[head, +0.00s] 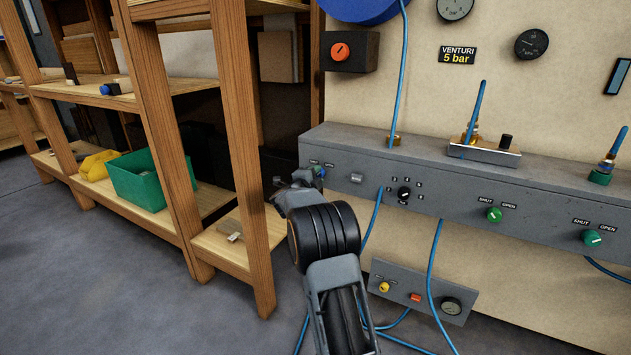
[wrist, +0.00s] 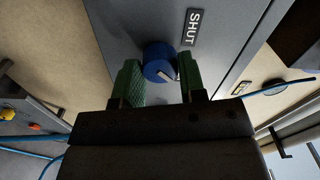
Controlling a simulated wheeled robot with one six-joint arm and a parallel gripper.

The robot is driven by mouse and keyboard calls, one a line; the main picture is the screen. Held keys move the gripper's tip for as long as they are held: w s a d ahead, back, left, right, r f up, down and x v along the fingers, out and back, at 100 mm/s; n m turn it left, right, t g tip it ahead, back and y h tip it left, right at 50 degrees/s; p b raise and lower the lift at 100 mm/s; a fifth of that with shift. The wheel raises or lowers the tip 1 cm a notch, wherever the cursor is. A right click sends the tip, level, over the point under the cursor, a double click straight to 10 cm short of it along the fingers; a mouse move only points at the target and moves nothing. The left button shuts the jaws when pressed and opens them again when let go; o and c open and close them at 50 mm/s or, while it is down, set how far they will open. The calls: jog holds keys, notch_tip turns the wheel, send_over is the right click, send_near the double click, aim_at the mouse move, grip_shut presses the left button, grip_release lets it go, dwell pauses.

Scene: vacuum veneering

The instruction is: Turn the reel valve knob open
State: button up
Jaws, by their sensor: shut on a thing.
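A blue round knob (wrist: 158,62) with a white pointer mark sits on the grey panel in the wrist view. A SHUT label (wrist: 193,27) is on the panel beside it, and the pointer mark does not point at that label. My gripper (wrist: 158,78) has green ribbed fingers, one on each side of the knob, and is shut on it. In the head view my gripper (head: 312,176) is at the left end of the long grey rail (head: 455,200), where a small part of the blue knob (head: 320,171) shows next to an OPEN label. My wrist hides the rest.
Two green knobs (head: 494,215) (head: 592,238) and a black selector (head: 404,193) are further right on the rail. Below hangs a small panel (head: 425,290) with a gauge. Blue hoses (head: 433,262) hang in front of the wall. A wooden shelf (head: 240,130) stands close on the left.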

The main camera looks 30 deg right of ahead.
jog(key=shift+s+f+m, duration=0.1)
jog(key=shift+m, duration=0.2)
jog(key=o, duration=0.9)
jog(key=p+v, duration=0.3)
jog(key=v, duration=1)
jog(key=shift+s+a, duration=0.2)
jog(key=shift+a, duration=0.15)
